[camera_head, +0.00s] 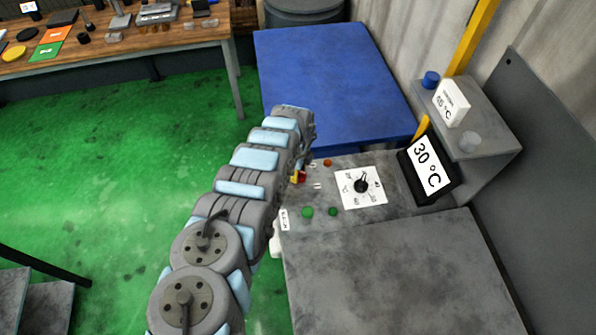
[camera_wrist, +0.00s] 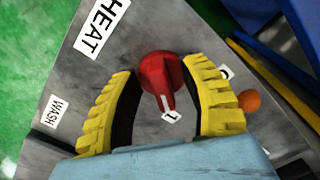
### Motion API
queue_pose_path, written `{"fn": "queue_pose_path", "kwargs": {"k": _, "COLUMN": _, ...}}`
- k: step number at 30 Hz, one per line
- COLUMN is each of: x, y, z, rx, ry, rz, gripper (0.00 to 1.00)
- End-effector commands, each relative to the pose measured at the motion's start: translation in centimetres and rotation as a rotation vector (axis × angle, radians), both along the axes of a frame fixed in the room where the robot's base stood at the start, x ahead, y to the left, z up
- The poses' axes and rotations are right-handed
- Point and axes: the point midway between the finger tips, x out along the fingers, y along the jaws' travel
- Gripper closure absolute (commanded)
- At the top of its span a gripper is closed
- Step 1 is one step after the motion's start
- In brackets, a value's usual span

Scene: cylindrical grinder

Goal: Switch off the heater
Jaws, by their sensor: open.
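In the wrist view a red rotary knob (camera_wrist: 162,76) sits on a grey panel beside a white HEAT label (camera_wrist: 102,26). A white mark on the knob points toward a small label reading 1 (camera_wrist: 172,116). My gripper (camera_wrist: 165,82) is open, with one yellow ribbed finger on each side of the knob. I cannot tell whether either finger touches it. In the head view the red knob (camera_head: 302,177) shows only in part beside my arm, which hides most of my gripper (camera_head: 296,177).
The panel also carries a dial (camera_head: 361,186), green buttons (camera_head: 307,212) and an orange button (camera_wrist: 249,101). A display (camera_head: 429,167) reads 30 °C. A blue-topped surface (camera_head: 325,80) stands behind. The green floor at left is open.

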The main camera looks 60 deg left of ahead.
Motion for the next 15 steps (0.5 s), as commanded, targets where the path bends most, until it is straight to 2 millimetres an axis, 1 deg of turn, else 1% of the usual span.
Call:
{"fn": "queue_pose_path", "kwargs": {"k": 5, "x": 0.02, "y": -0.01, "z": 0.01, "rx": 0.0, "ry": 0.0, "rz": 0.0, "gripper": 0.56}}
{"fn": "queue_pose_path", "kwargs": {"k": 6, "x": 0.02, "y": -0.01, "z": 0.01, "rx": 0.0, "ry": 0.0, "rz": 0.0, "gripper": 0.62}}
{"fn": "queue_pose_path", "kwargs": {"k": 8, "x": 0.03, "y": 0.0, "z": 0.01, "rx": 0.0, "ry": 0.0, "rz": 0.0, "gripper": 0.79}}
{"fn": "queue_pose_path", "kwargs": {"k": 9, "x": 0.03, "y": -0.01, "z": 0.01, "rx": 0.0, "ry": 0.0, "rz": 0.0, "gripper": 0.9}}
{"fn": "queue_pose_path", "kwargs": {"k": 10, "x": 0.03, "y": -0.01, "z": 0.01, "rx": 0.0, "ry": 0.0, "rz": 0.0, "gripper": 0.99}}
{"fn": "queue_pose_path", "kwargs": {"k": 15, "x": 0.03, "y": -0.02, "z": -0.01, "rx": 0.0, "ry": 0.0, "rz": 0.0, "gripper": 1.0}}
